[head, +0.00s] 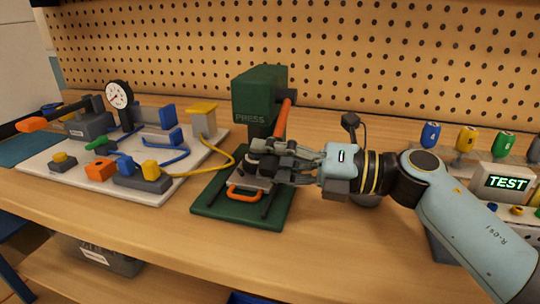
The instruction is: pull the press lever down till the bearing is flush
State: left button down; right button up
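The green press (258,96) stands on its green base plate (212,203) in the middle of the bench. Its orange lever (282,118) slants down from the right side of the press head, and its lower end goes out of sight near my gripper. My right gripper (262,162) reaches in from the right, in front of the press column and above the base plate. Its fingers overlap dark and grey parts there, so I cannot tell its opening or whether it touches anything. An orange U-shaped handle (245,194) shows below the fingers. I cannot make out the bearing. My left gripper is out of view.
A white board (65,177) with a gauge (119,94), hoses and coloured blocks lies left of the press. A tester reading TEST (505,182) and several coloured numbered items stand at right. A pegboard (350,60) closes the back. Bare bench lies in front of the press.

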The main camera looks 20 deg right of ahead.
dwell(0.3)
jog(key=v, duration=1.2)
